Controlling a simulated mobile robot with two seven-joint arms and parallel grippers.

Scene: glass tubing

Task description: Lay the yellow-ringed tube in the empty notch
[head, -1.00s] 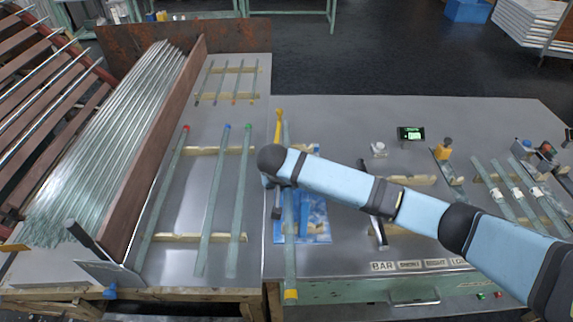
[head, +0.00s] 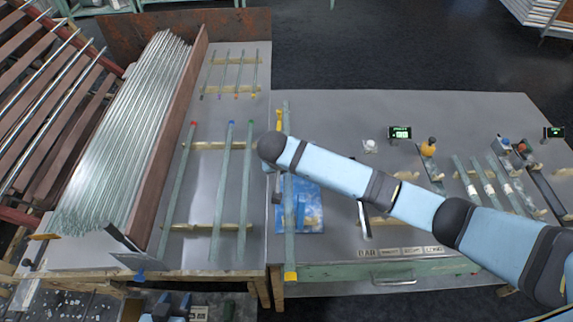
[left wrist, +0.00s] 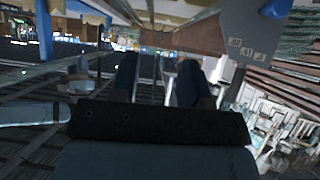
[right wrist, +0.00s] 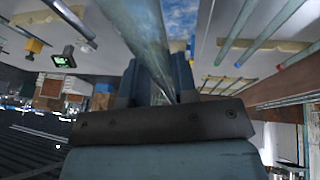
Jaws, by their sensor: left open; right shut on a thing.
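The yellow-ringed tube (head: 290,235) is a long pale glass tube with a yellow band at its near end. It lies lengthwise over the blue sheet, the near end passing the bench's front edge. My right gripper (right wrist: 155,80) is shut on this tube, which also shows in the right wrist view (right wrist: 140,30); in the head view my arm mostly hides that gripper. To the left, red-, blue- and green-ended tubes rest on notched wooden bars (head: 205,227). The gap between red and blue is wider; the notch itself is too small to make out. My left gripper (left wrist: 157,80) is open and empty, low at the bottom left in the head view (head: 172,304).
A brown board (head: 172,150) walls off a stack of glass tubes (head: 125,140) on the left. Short tubes lie on a back rack (head: 228,88). A blue sheet (head: 312,215) lies under the held tube. Several banded tubes (head: 488,182) lie at right.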

